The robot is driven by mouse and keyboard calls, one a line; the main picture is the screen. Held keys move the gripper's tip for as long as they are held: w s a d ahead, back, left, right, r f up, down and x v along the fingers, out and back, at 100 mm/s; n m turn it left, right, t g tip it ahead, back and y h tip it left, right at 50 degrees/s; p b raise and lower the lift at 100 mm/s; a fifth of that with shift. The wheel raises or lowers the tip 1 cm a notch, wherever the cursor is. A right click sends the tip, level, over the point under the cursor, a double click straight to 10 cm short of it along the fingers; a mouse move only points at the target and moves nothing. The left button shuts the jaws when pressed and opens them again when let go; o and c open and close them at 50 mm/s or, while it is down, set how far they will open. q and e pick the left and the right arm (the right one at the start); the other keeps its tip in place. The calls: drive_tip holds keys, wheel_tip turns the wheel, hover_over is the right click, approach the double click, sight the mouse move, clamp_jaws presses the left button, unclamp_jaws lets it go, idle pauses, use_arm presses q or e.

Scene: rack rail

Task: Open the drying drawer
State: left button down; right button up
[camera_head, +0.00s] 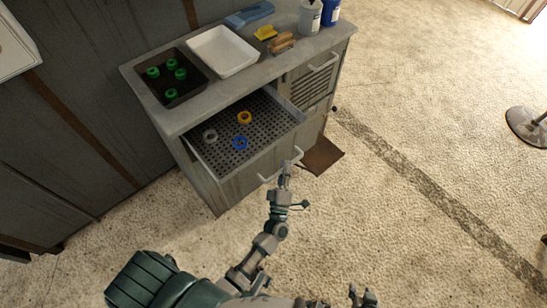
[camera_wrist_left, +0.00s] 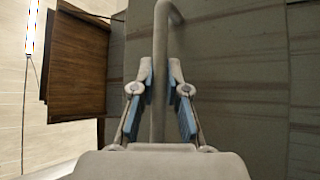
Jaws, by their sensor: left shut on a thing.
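The drying drawer (camera_head: 223,177) stands pulled out from the cabinet's front, its perforated floor showing. A grey ring (camera_head: 210,136), an orange ring (camera_head: 244,118) and a blue ring (camera_head: 240,143) lie in it. My left gripper (camera_head: 286,170) is at the drawer's light bar handle (camera_head: 298,153). In the left wrist view, its blue-padded fingers (camera_wrist_left: 159,95) are on both sides of the handle bar (camera_wrist_left: 160,50), shut on it. My right gripper (camera_head: 363,296) is at the bottom edge of the head view, away from the cabinet, fingers apart and empty.
The grey counter (camera_head: 185,118) holds a black tray (camera_head: 155,92) with several green-topped items, a white tray (camera_head: 222,52), a yellow sponge, a brush and bottles. A brown panel (camera_head: 322,157) sits low beside the drawer. The floor in front is open.

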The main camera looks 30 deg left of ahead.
use_arm(q)
drive_tip(key=shift+s+d+f, duration=0.15)
drive_tip(key=shift+s+d, duration=0.15)
drive_tip(key=shift+d, duration=0.25)
drive_tip(key=shift+s+d+f, duration=0.15)
drive_tip(key=shift+s+d, duration=0.1)
drive_tip(key=shift+d, duration=0.25)
drive_tip(key=c, duration=1.6)
unclamp_jaws()
drive_tip(key=shift+a, duration=0.1)
drive_tip(key=o, duration=0.4)
drive_tip(key=v, duration=0.8)
drive_tip(key=d+v, duration=0.1)
drive_tip(key=v, duration=0.3)
drive_tip(key=shift+d+r, duration=0.1)
drive_tip(key=shift+d, duration=0.05)
use_arm(e)
drive_tip(key=shift+s+d+f, duration=0.25)
drive_tip(key=shift+s+d, duration=0.2)
drive_tip(key=shift+d, duration=0.35)
use_arm(q)
drive_tip(key=shift+a, duration=0.25)
use_arm(e)
drive_tip(key=shift+a, duration=0.3)
